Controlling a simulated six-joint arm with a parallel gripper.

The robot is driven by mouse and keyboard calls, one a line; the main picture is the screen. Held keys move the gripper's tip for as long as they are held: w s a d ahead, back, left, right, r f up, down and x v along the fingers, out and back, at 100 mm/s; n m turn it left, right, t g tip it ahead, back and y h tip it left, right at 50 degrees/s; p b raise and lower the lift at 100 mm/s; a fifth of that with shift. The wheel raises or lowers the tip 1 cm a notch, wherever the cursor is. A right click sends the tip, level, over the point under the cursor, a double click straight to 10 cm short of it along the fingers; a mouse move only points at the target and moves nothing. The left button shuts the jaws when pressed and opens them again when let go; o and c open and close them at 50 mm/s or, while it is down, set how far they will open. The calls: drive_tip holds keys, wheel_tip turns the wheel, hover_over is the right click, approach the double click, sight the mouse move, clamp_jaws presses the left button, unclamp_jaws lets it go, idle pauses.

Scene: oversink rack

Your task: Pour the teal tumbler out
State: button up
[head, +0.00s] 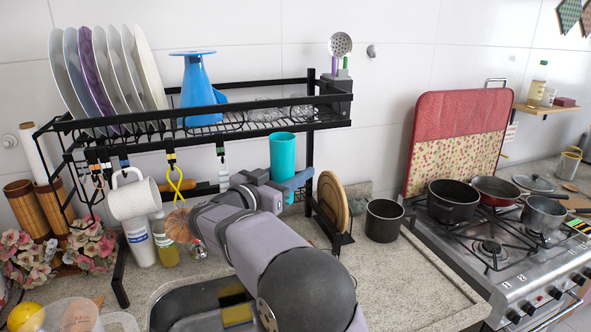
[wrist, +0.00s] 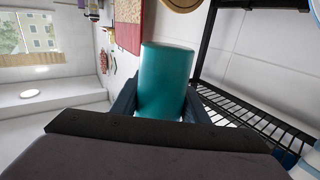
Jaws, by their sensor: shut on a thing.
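The teal tumbler (head: 283,153) stands roughly upright in my gripper (head: 288,186), in front of the right part of the black rack. In the wrist view the tumbler (wrist: 166,80) fills the space between the two dark fingers (wrist: 165,105), which are shut on its sides. Its lower part is partly hidden by the gripper in the head view. The steel sink (head: 205,303) is below and to the left, partly covered by my arm. What is inside the tumbler cannot be told.
The black rack (head: 330,112) holds several plates (head: 95,80) and a blue jug (head: 200,90). A white mug (head: 134,199) is at the left. A round wooden board (head: 333,201) and a dark pot (head: 383,220) stand right of the gripper. The counter's front right (head: 420,285) is clear.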

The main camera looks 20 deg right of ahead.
drive_tip(key=s+a+f, duration=0.5)
drive_tip(key=a+f, duration=0.1)
drive_tip(key=f, duration=0.6)
drive_tip(key=s+a+f+p, duration=0.1)
drive_tip(key=s+a+f, duration=0.1)
drive_tip(key=s+f, duration=0.5)
drive_tip(key=s, duration=0.5)
drive_tip(key=shift+a+f+p, duration=0.15)
drive_tip(key=shift+a+p, duration=0.15)
drive_tip(key=shift+p, duration=0.05)
